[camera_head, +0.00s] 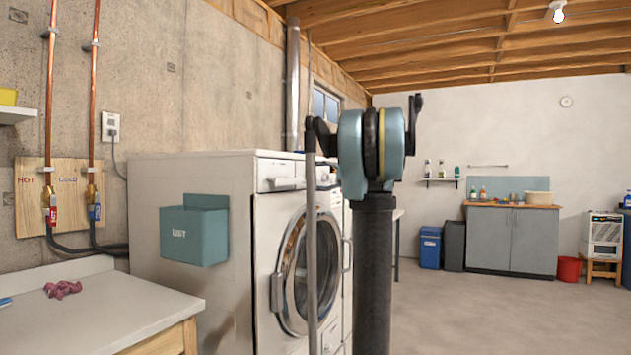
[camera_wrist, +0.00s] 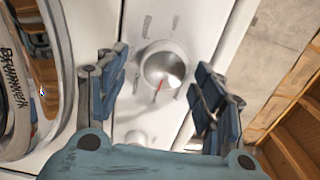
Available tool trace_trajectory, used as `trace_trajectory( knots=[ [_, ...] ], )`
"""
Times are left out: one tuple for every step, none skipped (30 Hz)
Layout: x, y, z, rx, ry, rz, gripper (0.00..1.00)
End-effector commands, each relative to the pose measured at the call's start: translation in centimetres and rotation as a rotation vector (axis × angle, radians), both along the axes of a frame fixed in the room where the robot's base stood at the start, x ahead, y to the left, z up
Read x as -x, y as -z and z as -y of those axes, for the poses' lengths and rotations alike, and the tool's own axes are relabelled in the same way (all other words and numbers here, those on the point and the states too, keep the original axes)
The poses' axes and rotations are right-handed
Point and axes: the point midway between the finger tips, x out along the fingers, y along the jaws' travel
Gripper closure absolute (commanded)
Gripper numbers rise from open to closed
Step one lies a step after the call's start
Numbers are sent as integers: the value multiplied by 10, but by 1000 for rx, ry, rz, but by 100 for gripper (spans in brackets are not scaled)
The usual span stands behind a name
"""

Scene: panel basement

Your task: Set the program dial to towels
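The program dial (camera_wrist: 168,66) is a round silver knob on the white machine's panel in the wrist view. Its red pointer line points toward the lower left of the picture. Small grey labels ring the dial but are too blurred to read. My gripper (camera_wrist: 161,68) is open, with its blue-padded fingers on either side of the dial, and I see gaps between pads and knob. In the head view the front-loading machine (camera_head: 190,170) stands left of centre, and my arm hides its dial.
The round glass door (camera_wrist: 50,70) is left of the dial in the wrist view. In the head view a teal lint box (camera_head: 195,230) hangs on the machine's side and a white counter (camera_head: 110,310) stands in front.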

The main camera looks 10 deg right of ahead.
Motion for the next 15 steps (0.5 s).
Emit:
trace_trajectory(
  knots=[
    [0,0,0,-1,0,1,38],
    [0,0,0,-1,0,1,38],
    [0,-1,0,-1,-1,1,38],
    [0,-1,0,-1,-1,1,38],
    [0,-1,0,-2,-1,1,38],
    [0,-1,1,-2,0,1,38],
    [1,-1,2,-2,0,1,38],
    [2,-1,3,-2,0,1,38],
    [4,-1,5,-2,0,1,38],
    [5,-1,7,-2,0,1,38],
    [7,-1,10,-2,1,1,38],
    [10,-1,15,-2,2,1,38],
    [12,-1,19,-2,2,1,38],
    [15,-1,22,-2,2,0,38],
    [19,-1,28,-2,3,0,38]
  ],
)
